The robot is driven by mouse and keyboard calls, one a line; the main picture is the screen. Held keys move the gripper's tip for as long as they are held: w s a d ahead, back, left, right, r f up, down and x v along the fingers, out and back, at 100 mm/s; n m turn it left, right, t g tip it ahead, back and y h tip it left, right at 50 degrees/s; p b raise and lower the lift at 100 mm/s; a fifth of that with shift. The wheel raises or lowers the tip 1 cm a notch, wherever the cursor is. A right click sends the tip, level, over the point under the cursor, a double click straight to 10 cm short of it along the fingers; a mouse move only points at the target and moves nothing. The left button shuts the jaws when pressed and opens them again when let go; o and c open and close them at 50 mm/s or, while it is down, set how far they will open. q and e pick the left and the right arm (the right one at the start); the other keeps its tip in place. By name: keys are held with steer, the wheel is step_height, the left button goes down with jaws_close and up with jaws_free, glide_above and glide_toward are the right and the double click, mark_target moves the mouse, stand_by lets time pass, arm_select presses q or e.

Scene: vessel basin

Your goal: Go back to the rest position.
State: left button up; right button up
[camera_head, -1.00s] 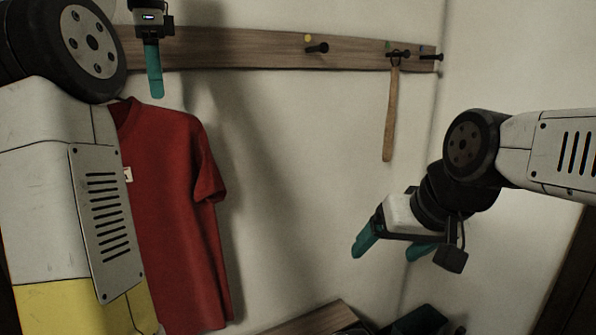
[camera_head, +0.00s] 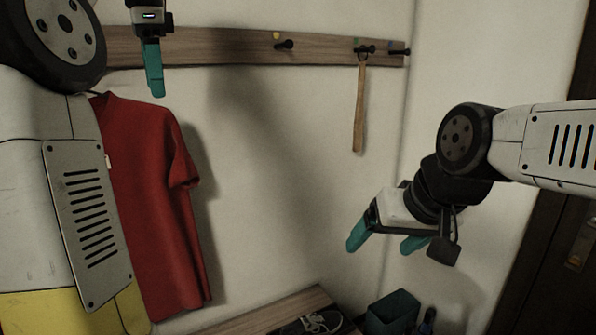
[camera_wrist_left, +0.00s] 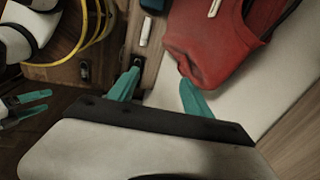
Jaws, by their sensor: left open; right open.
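My left gripper (camera_head: 153,68) is at the upper left of the head view, in front of the wooden peg rail and above the red shirt (camera_head: 150,200). In the left wrist view its two teal fingers (camera_wrist_left: 158,90) are spread apart with nothing between them. The red shirt also shows in the left wrist view (camera_wrist_left: 215,45), beyond the fingers. My right gripper (camera_head: 385,238) hangs at the right of the head view, its teal fingers apart and empty, in front of the bare wall.
The peg rail (camera_head: 220,46) runs along the wall with dark pegs; a wooden-handled tool (camera_head: 359,105) hangs from one. Below are a wooden bench (camera_head: 262,318) with a dark shoe (camera_head: 312,323) and a dark bin (camera_head: 391,312). A dark door (camera_head: 550,255) stands at the right.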

arm_select(q)
steer(key=s+d+f+n+t+h, duration=0.1)
steer(key=s+d+f+n, duration=0.2)
steer(key=f, duration=0.5)
steer(key=s+d+f+n+t+h, duration=0.1)
steer(key=s+d+f+n+t, duration=0.1)
steer(key=s+d+f+n, duration=0.2)
steer(key=s+d+f+n+t+h, duration=0.1)
steer(key=s+d+f+n, duration=0.3)
steer(key=s+f, duration=0.5)
step_height(320, 180, down, 5)
steer(key=d, duration=0.2)
steer(key=shift+s+d, duration=0.15)
steer(key=shift+d, duration=0.15)
